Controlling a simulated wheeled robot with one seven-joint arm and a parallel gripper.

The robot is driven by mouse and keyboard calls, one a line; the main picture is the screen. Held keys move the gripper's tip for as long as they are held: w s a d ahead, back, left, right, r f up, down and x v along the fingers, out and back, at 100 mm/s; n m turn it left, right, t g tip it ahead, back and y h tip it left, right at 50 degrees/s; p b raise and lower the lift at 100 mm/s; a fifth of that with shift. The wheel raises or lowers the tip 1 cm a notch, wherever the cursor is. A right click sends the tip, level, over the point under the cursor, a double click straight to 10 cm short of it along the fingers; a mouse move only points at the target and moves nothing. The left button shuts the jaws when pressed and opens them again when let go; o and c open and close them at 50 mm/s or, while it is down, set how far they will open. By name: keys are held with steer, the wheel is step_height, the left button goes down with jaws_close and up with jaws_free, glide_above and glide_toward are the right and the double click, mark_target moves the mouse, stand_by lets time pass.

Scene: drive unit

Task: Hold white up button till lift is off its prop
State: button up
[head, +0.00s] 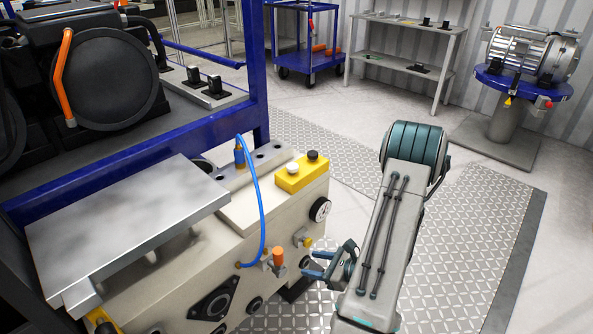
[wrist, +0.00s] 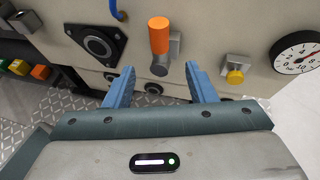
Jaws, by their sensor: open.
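The white button (head: 293,168) sits on top of a yellow control box (head: 296,181), beside a black button (head: 313,155). The box stands on the beige lift unit (head: 215,262). The lift's flat metal plate (head: 125,225) is at the left; I cannot make out its prop. My gripper (head: 314,265) is open and empty, low in front of the unit's side and below the control box. In the wrist view its blue fingers (wrist: 160,78) point at the unit's side, with an orange-handled valve (wrist: 159,36) ahead between them. The white button is outside the wrist view.
A blue hose (head: 260,205) loops over the unit's side. A pressure gauge (wrist: 298,54) and a yellow knob (wrist: 235,77) stick out near the gripper. A blue frame (head: 130,150) stands behind the plate. Tread-plate floor (head: 465,215) is clear at the right.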

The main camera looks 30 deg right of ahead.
stand_by(0.4)
steer(key=c, duration=0.4)
steer(key=shift+w+a+r, duration=0.1)
steer(key=shift+a+r, duration=0.1)
steer(key=shift+r, duration=0.05)
steer(key=c, duration=0.5)
steer(key=a+r+n+g+y, duration=0.1)
steer(key=a+r+n, duration=0.1)
steer(key=a, duration=0.1)
steer(key=a+r+n+g+y, duration=0.1)
steer(key=a+r+n+g, duration=0.1)
steer(key=a+r+n, duration=0.1)
steer(key=a+r+n+g+y, duration=0.1)
steer(key=a+r+n, duration=0.1)
steer(key=a+n, duration=0.1)
steer(key=shift+w+a+r+g+y, duration=0.1)
steer(key=shift+w+r+g+y, duration=0.15)
steer(key=shift+g+y, duration=0.15)
jaws_close()
steer(key=s+a+r+n+g+h, duration=0.2)
steer(key=s+a+r+n+h, duration=0.2)
steer(key=r+n, duration=0.3)
steer(key=s+a+r+n+g+h, duration=0.3)
steer(key=s+r+n+h, duration=0.3)
steer(key=n, duration=0.8)
steer(key=shift+a+r+n, duration=0.4)
steer(key=shift+a+r, duration=0.5)
steer(key=shift+r, duration=0.25)
